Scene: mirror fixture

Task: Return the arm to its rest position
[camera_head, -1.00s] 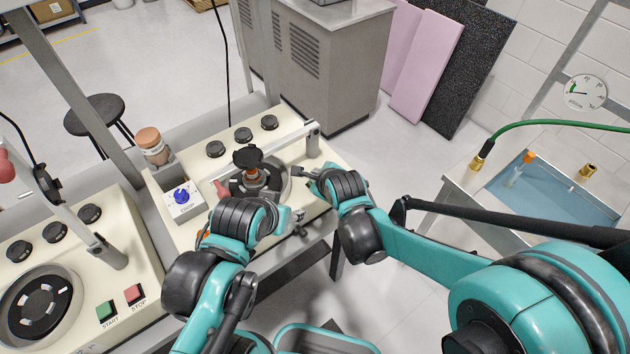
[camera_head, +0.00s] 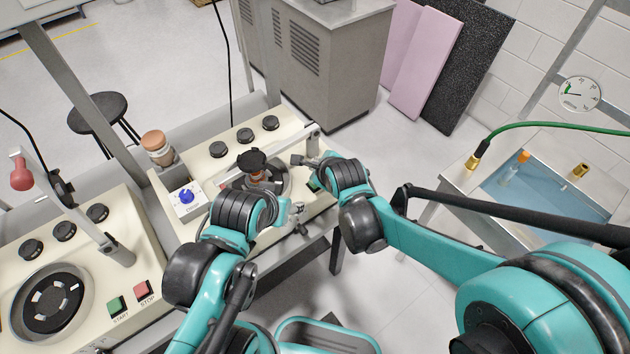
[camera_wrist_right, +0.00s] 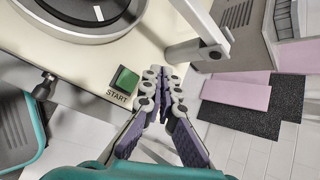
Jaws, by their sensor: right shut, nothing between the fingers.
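My right arm (camera_head: 430,246) reaches in from the right over the middle machine (camera_head: 215,152). Its right gripper (camera_head: 302,160) is near the machine's right end, beside the grey lever post (camera_head: 313,140). In the right wrist view the gripper's fingers (camera_wrist_right: 165,82) are together with nothing between them, to the right of the green START button (camera_wrist_right: 124,79). My left arm (camera_head: 205,285) comes up from below. Its left gripper (camera_head: 295,208) is at the machine's front edge, small and partly hidden by the wrist, so its jaws are unclear.
A second machine (camera_head: 105,265) stands left. A blue-floored sink (camera_head: 545,195) is right.

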